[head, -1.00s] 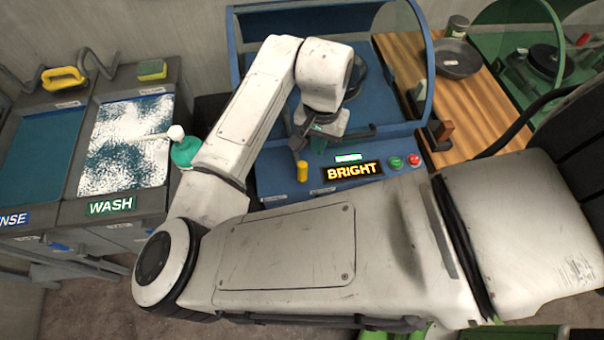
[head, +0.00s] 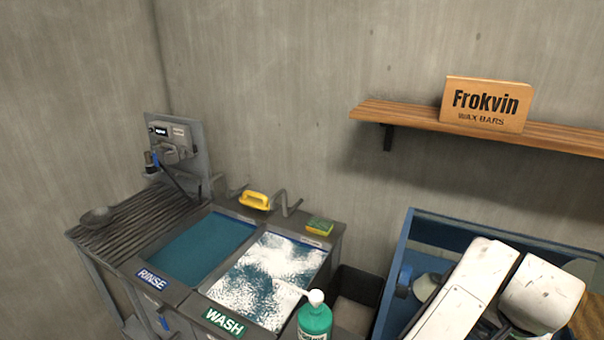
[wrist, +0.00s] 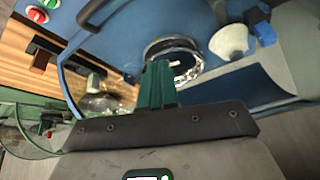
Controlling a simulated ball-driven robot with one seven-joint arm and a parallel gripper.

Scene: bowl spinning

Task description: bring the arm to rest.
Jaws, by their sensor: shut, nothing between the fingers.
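My gripper (wrist: 158,88) shows in the wrist view with its green fingers together and nothing held. It points toward the blue machine (wrist: 115,38), in front of a round metal-rimmed part (wrist: 190,68) inside it. I cannot tell the gap between them. In the head view only my white arm links show at the lower right, over the blue machine (head: 408,240); the gripper is hidden or out of frame there.
Left in the head view stand a rinse basin (head: 205,243) and a foamy wash basin (head: 285,262), with a green bottle (head: 315,318) in front. A wooden shelf (head: 415,115) holds a box (head: 487,104). A white cone-shaped piece (wrist: 232,40) and a pan (wrist: 100,103) show in the wrist view.

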